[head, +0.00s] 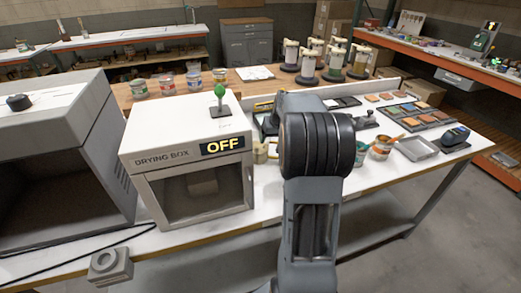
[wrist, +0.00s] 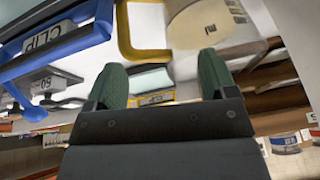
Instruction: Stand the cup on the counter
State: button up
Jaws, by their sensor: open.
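In the wrist view a beige round body marked "ml" (wrist: 203,22), which looks like the cup, is at the top edge, partly cut off. A yellow U-shaped loop (wrist: 143,35), probably its handle, is beside it. My gripper (wrist: 161,80) is open, with two dark green fingers apart and nothing held between them. The loop and round body appear beyond the fingertips. My arm hides the gripper in the head view.
The drying box (head: 190,165), marked OFF, stands left of the cup.

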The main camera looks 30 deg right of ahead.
jog(key=shift+x, duration=1.55)
jog(key=shift+c, duration=0.4)
grip_shut()
